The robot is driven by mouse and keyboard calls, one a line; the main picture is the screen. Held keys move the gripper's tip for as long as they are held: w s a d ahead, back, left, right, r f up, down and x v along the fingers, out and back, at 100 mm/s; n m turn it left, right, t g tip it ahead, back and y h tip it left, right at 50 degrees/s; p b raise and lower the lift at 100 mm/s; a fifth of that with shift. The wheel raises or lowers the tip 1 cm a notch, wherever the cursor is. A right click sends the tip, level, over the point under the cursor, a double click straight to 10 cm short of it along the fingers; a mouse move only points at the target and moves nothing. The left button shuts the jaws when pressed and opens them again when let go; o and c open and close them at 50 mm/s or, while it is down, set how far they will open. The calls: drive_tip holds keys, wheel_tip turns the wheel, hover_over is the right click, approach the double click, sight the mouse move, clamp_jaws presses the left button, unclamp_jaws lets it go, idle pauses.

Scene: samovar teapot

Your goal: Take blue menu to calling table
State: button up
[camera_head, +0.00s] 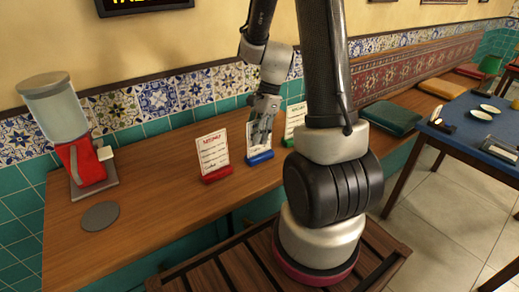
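The blue menu (260,157) is a white card in a blue base. It stands upright on the wooden counter (145,190), between a red-based menu and a green-based menu. My gripper (260,141) points down at the blue menu, with its fingers over the card's upper part. The fingers hide part of the card. I cannot tell whether they touch it or are closed on it. A table with a blue top (466,129) stands at the right; nothing visible marks it as the calling table.
The red menu (214,157) is close on the left and the green menu (293,122) close on the right. A red dispenser (84,165) and a grey disc (100,216) are at the left. A cushioned bench (391,117) runs along the wall. Tiled floor (430,215) lies open at the right.

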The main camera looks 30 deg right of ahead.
drive_tip(key=shift+a+f, duration=0.1)
drive_tip(key=shift+f, duration=0.15)
clamp_jaws()
